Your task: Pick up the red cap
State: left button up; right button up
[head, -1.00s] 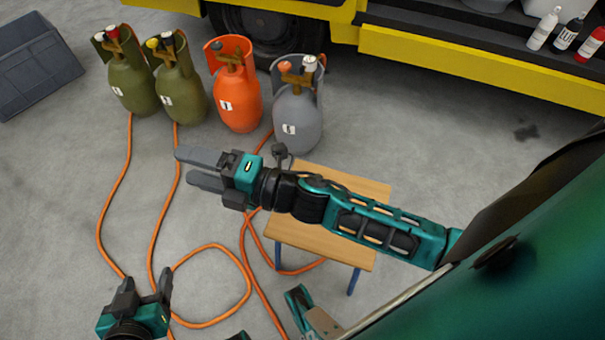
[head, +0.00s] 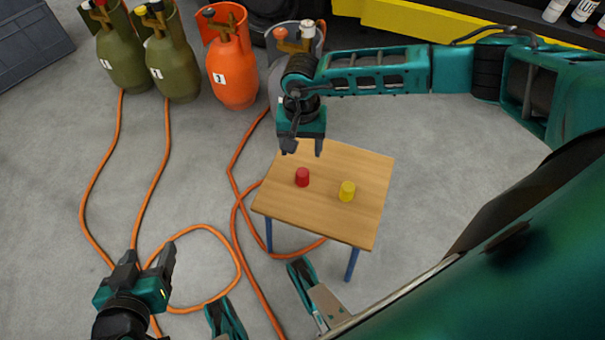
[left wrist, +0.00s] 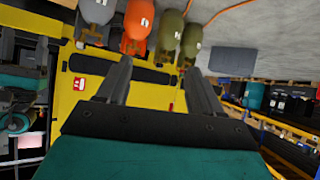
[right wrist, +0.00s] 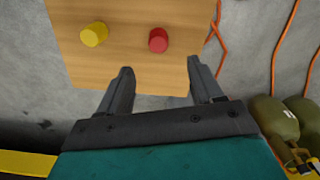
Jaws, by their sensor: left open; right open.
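The red cap (head: 302,177) stands on the small wooden table (head: 335,220), left of a yellow cap (head: 347,191). In the right wrist view the red cap (right wrist: 158,40) is beyond and between the open fingertips, with the yellow cap (right wrist: 94,34) to its left. My right gripper (head: 303,149) is open and empty, above the table's far edge, pointing down, apart from the red cap. My left gripper (head: 150,256) is open and empty over the floor at the lower left, away from the table. It also shows in the left wrist view (left wrist: 158,75).
Green, orange and grey gas cylinders (head: 232,62) stand behind the table, the grey one partly hidden by my right arm. Orange hoses (head: 240,160) run over the floor and beside the table. A yellow-edged platform (head: 430,22) with bottles is at the back.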

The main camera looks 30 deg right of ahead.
jog(key=b, duration=0.2)
send_over(303, 171)
notch_tip(303, 171, down, 7)
jog(key=shift+s+a, duration=0.15)
jog(key=shift+f, duration=0.25)
jog(key=f+b, duration=0.2)
jog(key=f, duration=0.2)
jog(key=shift+w+f, duration=0.2)
jog(key=shift+f+b, duration=0.3)
pick_arm(q)
jog(key=shift+w+d+f, duration=0.25)
jog(key=shift+d+f, duration=0.5)
jog(key=shift+f, duration=0.3)
pick_arm(e)
jog(key=shift+f, duration=0.1)
jog(key=shift+c, duration=0.4)
jog(key=c, duration=0.9)
pick_arm(q)
jog(key=shift+s+f, duration=0.15)
jog(key=shift+f, duration=0.05)
pick_arm(e)
jog(key=shift+c, duration=1)
